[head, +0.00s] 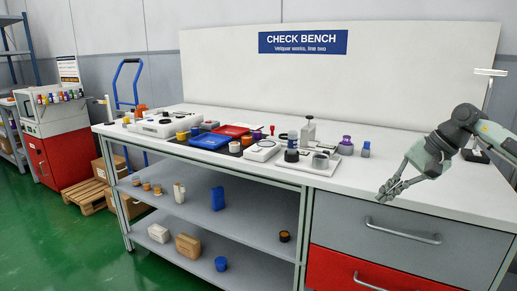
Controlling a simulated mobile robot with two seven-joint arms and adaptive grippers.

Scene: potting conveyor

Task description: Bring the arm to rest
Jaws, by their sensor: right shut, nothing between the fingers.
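My right arm comes in from the right edge of the head view. Its gripper (385,194) is shut and empty, above the front right part of the white bench top (445,197), apart from the objects there. It points down and to the left. My left gripper and arm do not show.
Left of my right gripper stand a purple-capped bottle (346,145), a smaller blue-grey bottle (366,150) and a metal plate with small parts. Further left are a red tray (232,131) and a blue tray (209,141). Drawers with handles (402,231) are below the bench's right end.

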